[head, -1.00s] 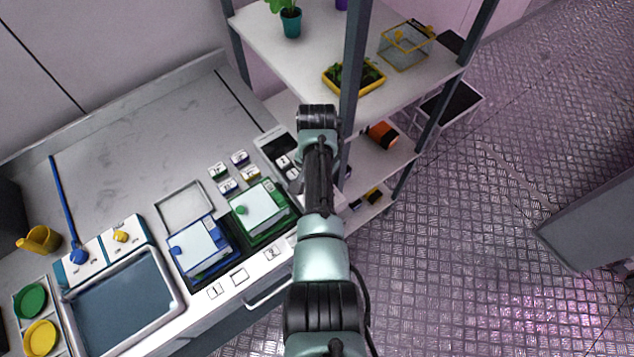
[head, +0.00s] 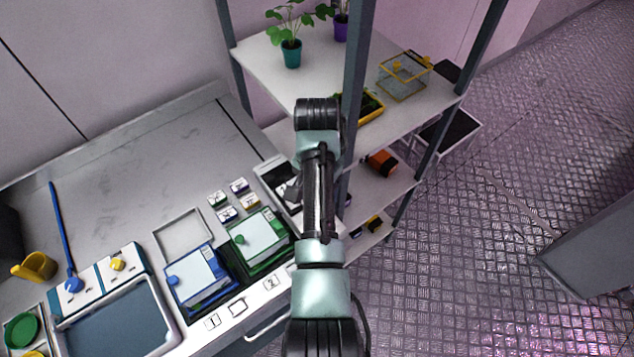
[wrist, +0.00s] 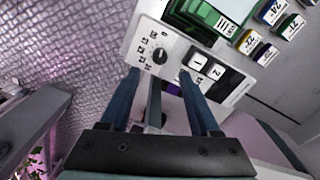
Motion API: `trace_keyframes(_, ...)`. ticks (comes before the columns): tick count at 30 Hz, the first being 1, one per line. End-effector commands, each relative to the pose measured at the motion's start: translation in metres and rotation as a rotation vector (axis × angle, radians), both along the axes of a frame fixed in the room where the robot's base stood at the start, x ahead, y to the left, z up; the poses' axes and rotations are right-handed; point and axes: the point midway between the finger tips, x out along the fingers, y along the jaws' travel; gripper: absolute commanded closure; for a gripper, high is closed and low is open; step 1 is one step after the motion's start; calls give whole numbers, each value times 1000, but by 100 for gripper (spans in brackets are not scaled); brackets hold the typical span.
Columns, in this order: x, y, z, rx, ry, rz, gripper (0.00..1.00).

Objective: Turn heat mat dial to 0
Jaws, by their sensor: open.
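The heat mat dial (wrist: 160,56) is a black knob on a white control panel (wrist: 176,40), ringed by small printed marks too small to read. Two white switches marked 1 (wrist: 198,61) and 2 (wrist: 216,72) sit beside it on the same panel. My gripper (wrist: 159,76) is open and empty, its two blue fingers pointing at the panel on either side of the dial's line. I cannot tell whether the fingertips touch the panel. In the head view the panel (head: 272,171) is partly covered by my arm, and my gripper is hidden.
A green box (head: 257,238) and a blue box (head: 196,275) stand on the bench beside the panel, with several small labelled blocks (head: 239,186) behind. A shelf rack (head: 262,62) with plants stands close to my arm at the right. The bench's back left is clear.

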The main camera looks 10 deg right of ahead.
Motion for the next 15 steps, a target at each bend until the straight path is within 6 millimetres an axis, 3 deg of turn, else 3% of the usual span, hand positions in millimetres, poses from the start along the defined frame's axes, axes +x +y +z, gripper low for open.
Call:
trace_keyframes(7, 1, 0, 41, 0, -3, 0, 37)
trace_keyframes(15, 0, 0, 53, 0, 0, 0, 37)
